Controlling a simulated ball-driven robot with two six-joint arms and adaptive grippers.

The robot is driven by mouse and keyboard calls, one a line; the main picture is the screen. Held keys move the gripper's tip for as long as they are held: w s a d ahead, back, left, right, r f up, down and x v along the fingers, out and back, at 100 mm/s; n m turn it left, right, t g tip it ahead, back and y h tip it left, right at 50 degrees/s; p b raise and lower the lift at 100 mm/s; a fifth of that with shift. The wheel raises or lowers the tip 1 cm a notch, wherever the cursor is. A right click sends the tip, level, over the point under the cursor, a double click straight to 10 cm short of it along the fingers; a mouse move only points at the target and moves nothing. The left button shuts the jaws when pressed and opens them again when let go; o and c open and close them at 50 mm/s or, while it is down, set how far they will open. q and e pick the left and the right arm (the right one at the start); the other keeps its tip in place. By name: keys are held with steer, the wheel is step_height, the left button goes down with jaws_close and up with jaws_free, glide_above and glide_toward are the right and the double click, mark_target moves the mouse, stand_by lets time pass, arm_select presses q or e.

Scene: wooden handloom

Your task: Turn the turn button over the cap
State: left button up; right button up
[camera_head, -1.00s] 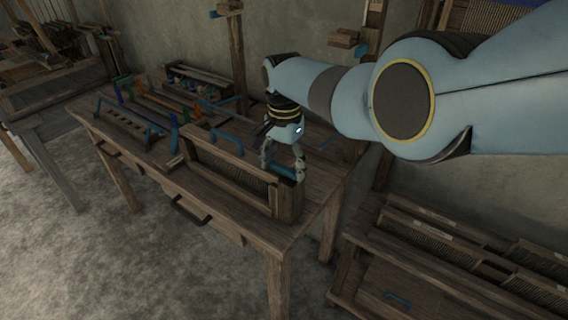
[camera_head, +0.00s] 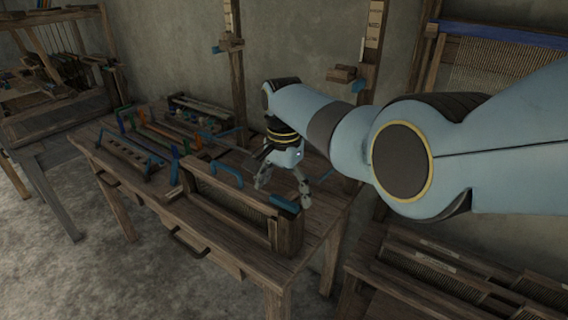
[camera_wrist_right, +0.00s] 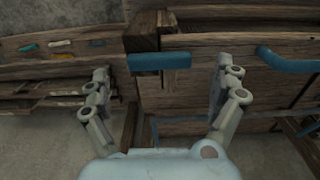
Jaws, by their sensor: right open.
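The turn button is a short blue bar (camera_head: 284,203) on the right end post of a wooden frame that stands on the table. In the right wrist view the blue bar (camera_wrist_right: 160,61) lies level, between the fingers. The cap appears to be the frame's long wooden top rail (camera_head: 232,186); it runs off to the right in the wrist view (camera_wrist_right: 245,42). My right gripper (camera_head: 281,192) is open and empty just above the bar; its fingers (camera_wrist_right: 160,90) stand apart either side of it. I cannot tell whether they touch. My left gripper is out of view.
An arched blue handle (camera_head: 226,170) rises by the frame's top rail. Racks with coloured pieces (camera_head: 150,135) fill the table's left and back. A wooden reed rack (camera_head: 450,270) stands at lower right. Bare tabletop (camera_head: 325,210) shows right of the frame.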

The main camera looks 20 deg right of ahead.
mark_target(284, 200)
step_height(284, 200, up, 10)
stand_by(0.3)
steer(key=shift+f, duration=0.1)
